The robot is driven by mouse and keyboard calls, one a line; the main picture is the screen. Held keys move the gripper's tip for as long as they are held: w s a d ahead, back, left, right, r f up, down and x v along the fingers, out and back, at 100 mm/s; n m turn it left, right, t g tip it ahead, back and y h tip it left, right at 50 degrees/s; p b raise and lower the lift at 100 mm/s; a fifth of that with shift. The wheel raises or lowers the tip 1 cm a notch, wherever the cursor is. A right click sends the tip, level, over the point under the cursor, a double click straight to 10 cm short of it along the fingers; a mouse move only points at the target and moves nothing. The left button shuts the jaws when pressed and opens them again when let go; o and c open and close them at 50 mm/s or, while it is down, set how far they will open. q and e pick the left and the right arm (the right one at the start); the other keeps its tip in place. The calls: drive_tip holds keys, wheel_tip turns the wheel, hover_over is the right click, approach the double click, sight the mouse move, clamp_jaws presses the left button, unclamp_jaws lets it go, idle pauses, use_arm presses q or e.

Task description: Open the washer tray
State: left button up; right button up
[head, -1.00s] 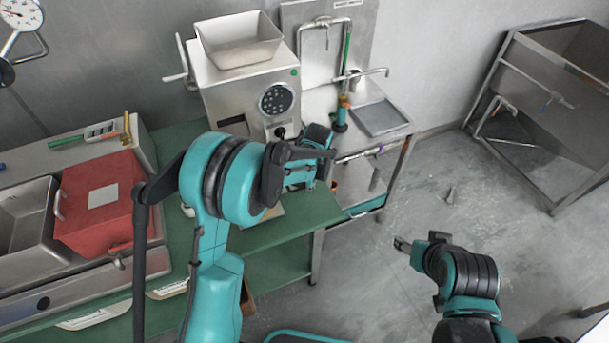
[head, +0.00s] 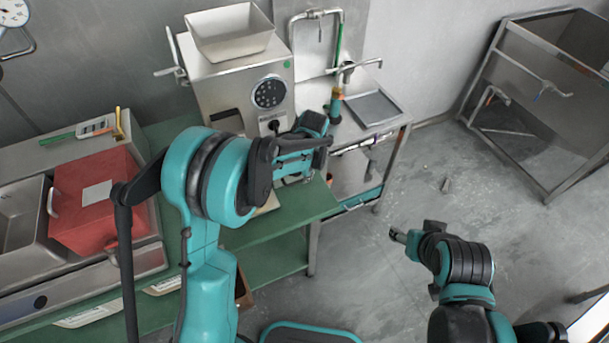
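The steel washer stand (head: 399,108) is right of the grinder, with a tap and a shallow grey tray (head: 373,111) set in its top. A teal-edged front (head: 362,199) shows lower on the stand; I cannot tell whether it belongs to the washer tray. My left gripper (head: 322,140) is in front of the stand's left side, and its own wrist hides part of it. Whether its fingers touch the stand is unclear. My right gripper (head: 398,236) is over the floor at the lower right, away from the stand; its fingers are too small to read.
The grinder (head: 240,85) with its hopper stands on a green table (head: 265,235) behind my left arm. A red box (head: 100,205) is at the left. A steel sink frame (head: 540,90) stands at the far right. Floor between is mostly clear.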

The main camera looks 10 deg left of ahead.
use_arm(q)
wheel_tip(320, 180, up, 10)
drive_tip(key=s+d, duration=0.1)
drive_tip(key=shift+s+f, duration=0.15)
drive_tip(key=shift+s, duration=0.2)
drive_tip(key=s+a+r+n+t, duration=0.1)
drive_tip(key=s+a+r+n, duration=0.2)
drive_tip(key=s, duration=0.2)
drive_tip(key=s+a+r+n+t, duration=0.1)
drive_tip(key=s+a+r+n, duration=0.15)
drive_tip(key=s, duration=0.35)
drive_tip(key=s+a+f+n+t+h+b, duration=0.1)
drive_tip(key=s+n, duration=0.4)
drive_tip(key=s, duration=0.6)
drive_tip(key=shift+s+a+f+n+t, duration=0.35)
drive_tip(key=shift+a+f+t, duration=0.25)
drive_tip(key=shift+a+t, duration=0.5)
